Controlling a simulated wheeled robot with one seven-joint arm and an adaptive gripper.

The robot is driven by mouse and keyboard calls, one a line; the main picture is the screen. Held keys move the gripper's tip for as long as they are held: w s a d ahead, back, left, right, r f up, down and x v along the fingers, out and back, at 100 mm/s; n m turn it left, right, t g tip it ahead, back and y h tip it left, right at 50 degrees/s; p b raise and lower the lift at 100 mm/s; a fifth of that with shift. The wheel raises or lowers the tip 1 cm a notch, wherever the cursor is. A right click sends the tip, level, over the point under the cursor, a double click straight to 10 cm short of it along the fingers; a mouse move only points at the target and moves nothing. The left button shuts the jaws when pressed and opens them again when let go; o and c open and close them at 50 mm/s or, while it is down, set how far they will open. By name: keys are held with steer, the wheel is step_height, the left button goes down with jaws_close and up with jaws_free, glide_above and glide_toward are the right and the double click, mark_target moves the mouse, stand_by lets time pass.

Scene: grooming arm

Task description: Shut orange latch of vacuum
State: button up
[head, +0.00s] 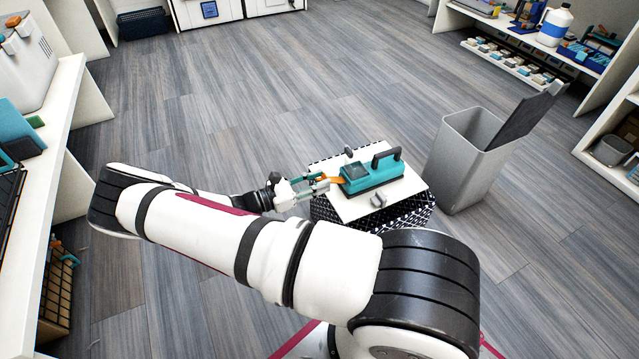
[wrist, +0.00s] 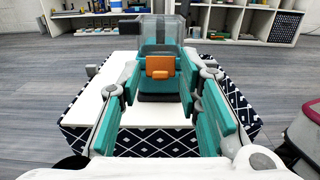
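The teal vacuum (head: 374,177) lies on a white board (head: 350,207). It has a dark handle on top, and the wrist view shows its clear bin (wrist: 155,27). Its orange latch (head: 334,180) sticks out from the end facing my gripper; the latch also shows in the wrist view (wrist: 160,67). My gripper (head: 322,184) is at that end of the vacuum, level with the latch. In the wrist view my gripper (wrist: 168,88) has its teal-padded fingers wide apart, with the latch seen between them. Nothing is held. Whether a finger touches the latch cannot be told.
The board rests on a black-and-white patterned box (head: 400,220). Small grey pieces (head: 378,200) stand at the board's edges. A grey bin (head: 465,160) with a dark panel stands right of it. A white bench (head: 50,180) lines the left. Floor behind is clear.

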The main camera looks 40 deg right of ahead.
steer(key=shift+s+d, duration=0.1)
steer(key=shift+d, duration=0.25)
jaws_close()
